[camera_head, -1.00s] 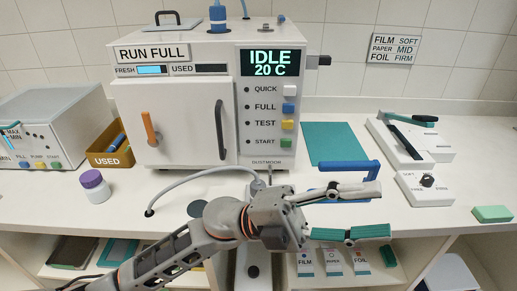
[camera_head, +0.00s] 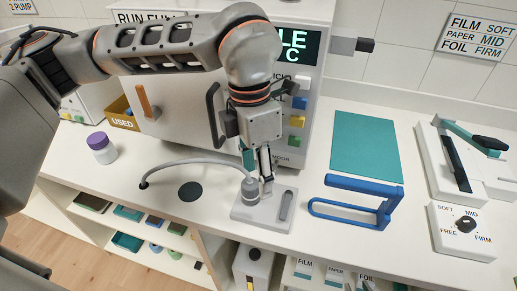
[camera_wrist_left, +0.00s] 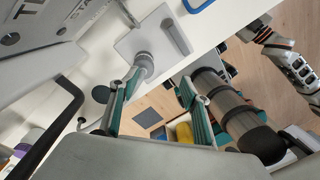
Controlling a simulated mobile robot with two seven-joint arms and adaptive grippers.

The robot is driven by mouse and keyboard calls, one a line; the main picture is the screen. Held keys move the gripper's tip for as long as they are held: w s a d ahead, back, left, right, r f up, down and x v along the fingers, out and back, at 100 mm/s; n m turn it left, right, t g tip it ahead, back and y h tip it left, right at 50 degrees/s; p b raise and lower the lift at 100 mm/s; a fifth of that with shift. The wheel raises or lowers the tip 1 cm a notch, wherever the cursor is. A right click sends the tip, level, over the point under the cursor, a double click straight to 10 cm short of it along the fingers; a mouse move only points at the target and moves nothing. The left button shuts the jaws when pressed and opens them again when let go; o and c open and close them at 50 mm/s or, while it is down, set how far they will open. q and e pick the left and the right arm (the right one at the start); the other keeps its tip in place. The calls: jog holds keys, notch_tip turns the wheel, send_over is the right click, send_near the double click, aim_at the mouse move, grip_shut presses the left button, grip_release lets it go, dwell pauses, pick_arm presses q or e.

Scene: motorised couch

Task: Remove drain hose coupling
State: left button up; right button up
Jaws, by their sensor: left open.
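The drain hose coupling (camera_head: 250,190) is a grey ribbed fitting on a pale grey base plate (camera_head: 246,218) at the counter's front. A grey hose (camera_head: 190,162) arcs from it to the left. My left gripper (camera_head: 257,172) points down just above and beside the coupling in the head view. In the left wrist view, its teal-padded fingers (camera_wrist_left: 157,105) are apart, with the coupling (camera_wrist_left: 143,60) beyond the left finger's tip. That finger partly covers the hose. I cannot tell whether a finger touches the coupling.
The white machine (camera_head: 180,105) stands close behind my left gripper, with a black handle (camera_head: 212,115) near my wrist. A blue frame handle (camera_head: 355,200) and a teal mat (camera_head: 365,143) lie to the right. A purple-capped jar (camera_head: 101,147) stands left.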

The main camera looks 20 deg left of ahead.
aim_at(250, 183)
pick_arm(q)
jog(key=shift+w+a+r+n+t+y, duration=0.15)
jog(key=shift+w+a+r+y, duration=0.1)
jog(key=shift+w+a, duration=0.2)
jog(key=shift+w+a+r+n+t+y, duration=0.15)
jog(key=shift+w+a+r, duration=0.1)
jog(key=shift+w+a, duration=0.2)
jog(key=shift+a+f, duration=0.1)
jog(key=shift+f, duration=0.15)
jog(key=shift+s+f+p, duration=0.1)
jog(key=shift+f+p, duration=0.35)
jog(key=shift+f, duration=3.15)
pick_arm(e)
jog(key=shift+w+r, duration=0.25)
jog(key=shift+r, duration=0.15)
pick_arm(q)
grip_shut()
pick_arm(e)
jog(key=shift+d+r, duration=0.1)
pick_arm(q)
jog(key=shift+r, duration=1.05)
pick_arm(e)
jog(key=shift+r, duration=0.2)
pick_arm(q)
jog(key=shift+r+p, duration=0.3)
jog(key=shift+p, duration=0.05)
pick_arm(e)
jog(key=shift+r, duration=0.1)
